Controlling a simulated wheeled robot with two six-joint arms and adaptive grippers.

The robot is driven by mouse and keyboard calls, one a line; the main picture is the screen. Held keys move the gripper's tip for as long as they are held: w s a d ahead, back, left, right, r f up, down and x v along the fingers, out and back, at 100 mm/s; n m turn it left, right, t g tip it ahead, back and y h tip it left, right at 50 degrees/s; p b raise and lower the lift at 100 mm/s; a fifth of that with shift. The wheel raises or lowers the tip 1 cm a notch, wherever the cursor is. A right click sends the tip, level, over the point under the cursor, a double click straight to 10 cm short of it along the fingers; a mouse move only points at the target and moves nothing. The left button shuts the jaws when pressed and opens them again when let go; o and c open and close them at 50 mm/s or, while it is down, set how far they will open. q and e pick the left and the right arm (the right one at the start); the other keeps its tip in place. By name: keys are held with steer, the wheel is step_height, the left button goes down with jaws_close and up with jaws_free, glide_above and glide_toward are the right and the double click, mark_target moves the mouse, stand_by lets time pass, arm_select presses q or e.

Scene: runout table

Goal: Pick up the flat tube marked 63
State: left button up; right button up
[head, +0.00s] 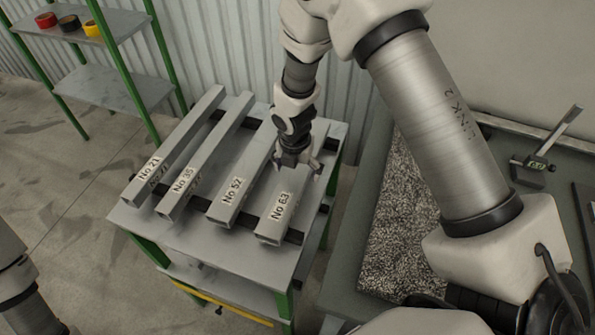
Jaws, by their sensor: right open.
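The flat tube marked 63 (279,211) is a grey rectangular bar, the rightmost of the row on the runout table (190,237). It lies across dark supports, its number facing up near its front end. My right gripper (298,171) is open, pointing down over the far part of this tube. Its fingers hide some of the tube, and I cannot tell whether they touch it. My left arm shows only in the lower left corner; its gripper is out of view.
Tubes marked 52 (235,195), 35 (192,177) and 21 (158,158) lie left of it with narrow gaps. A green-framed shelf (105,86) with coloured rolls stands at upper left. A grey bench (350,255) with a speckled plate is at right.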

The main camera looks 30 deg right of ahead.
steer(key=shift+s+r, duration=0.1)
steer(key=c, duration=1.7)
steer(key=shift+c, duration=0.2)
steer(key=shift+r, duration=0.1)
